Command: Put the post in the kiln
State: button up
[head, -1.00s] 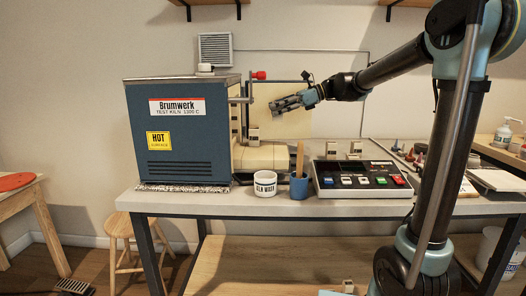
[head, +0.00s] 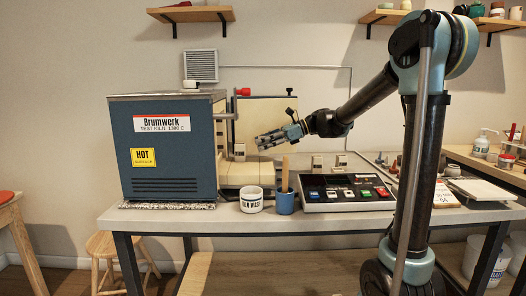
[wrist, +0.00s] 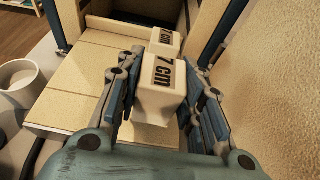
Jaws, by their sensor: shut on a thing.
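The blue kiln (head: 170,150) stands at the left of the bench with its open mouth to the right. My gripper (head: 258,142) is in front of this mouth, fingers to the left. In the wrist view my gripper (wrist: 165,100) is shut on a cream post (wrist: 162,82) marked "7 cm", held over the pale brick ledge (wrist: 85,65). A second cream post (wrist: 168,37) stands just beyond it near the kiln opening; it also shows in the head view (head: 239,151). The held post is not clear in the head view. I cannot tell whether it touches the ledge.
A white mug (head: 251,200) and a blue cup (head: 284,203) with a wooden stick stand before the kiln. Two more posts (head: 317,162) (head: 341,161) stand behind a control panel (head: 345,192). The kiln's open door (head: 272,115) is behind my gripper.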

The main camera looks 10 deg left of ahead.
jog(key=shift+f, duration=1.25)
jog(key=shift+f, duration=0.1)
jog(key=o, duration=1.2)
jog(key=shift+c, duration=0.2)
jog(key=v, duration=1.2)
